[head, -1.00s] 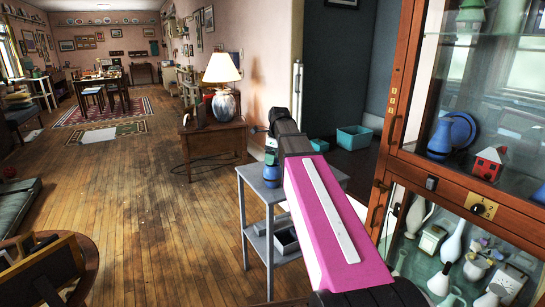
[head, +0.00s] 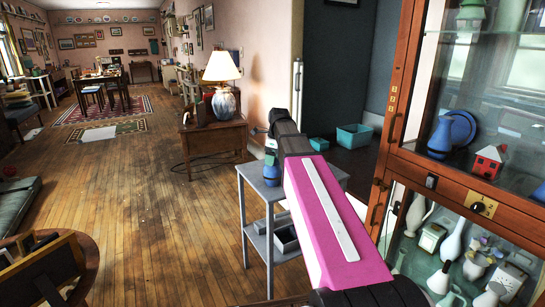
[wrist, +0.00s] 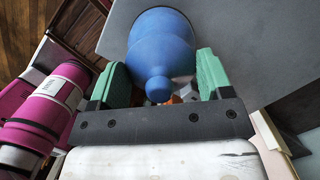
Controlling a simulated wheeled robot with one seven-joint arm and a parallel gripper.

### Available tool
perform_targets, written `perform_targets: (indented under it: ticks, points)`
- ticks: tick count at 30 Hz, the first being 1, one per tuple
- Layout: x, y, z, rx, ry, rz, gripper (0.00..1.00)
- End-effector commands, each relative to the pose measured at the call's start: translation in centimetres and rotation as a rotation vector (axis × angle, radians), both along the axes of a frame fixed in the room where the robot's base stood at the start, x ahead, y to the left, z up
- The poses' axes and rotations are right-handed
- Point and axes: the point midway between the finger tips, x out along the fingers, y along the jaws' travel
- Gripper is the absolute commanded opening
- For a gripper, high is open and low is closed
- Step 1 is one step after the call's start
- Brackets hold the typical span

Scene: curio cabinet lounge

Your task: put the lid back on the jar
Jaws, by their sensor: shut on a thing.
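The blue jar (head: 271,176) stands upright near the left corner of the grey side cart's top in the head view. My gripper (head: 271,149) is right above it, pointing down, shut on the blue lid (wrist: 160,62). In the wrist view the lid, with its round knob, sits between the green fingers, and the wider jar body (wrist: 160,22) lies just beyond it. Lid and jar appear lined up and touching. The seam is too small to tell whether the lid is fully seated.
The grey cart (head: 325,181) has free room on its top right of the jar and a dark bin on its lower shelf. A glass cabinet (head: 398,135) with vases stands close on the right. A wooden side table (head: 215,138) with a lamp (head: 222,88) stands behind.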

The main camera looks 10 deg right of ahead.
Motion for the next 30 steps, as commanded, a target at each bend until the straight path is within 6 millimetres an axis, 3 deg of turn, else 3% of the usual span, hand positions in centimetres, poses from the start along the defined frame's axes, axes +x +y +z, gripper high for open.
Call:
perform_targets:
  ticks: [10,11,13,23,30]
  points:
    - [0.0,0.0,-0.5,0.0,-0.001,0.0,0.3]
    - [0.0,0.0,-0.5,0.0,-0.001,0.0,0.79]
    - [0.0,0.0,-0.5,0.0,-0.001,0.0,1.0]
    - [0.0,-0.1,-0.1,0.0,-0.001,0.0,1.0]
    - [-0.2,-0.5,2.9,0.0,-0.002,0.0,1.0]
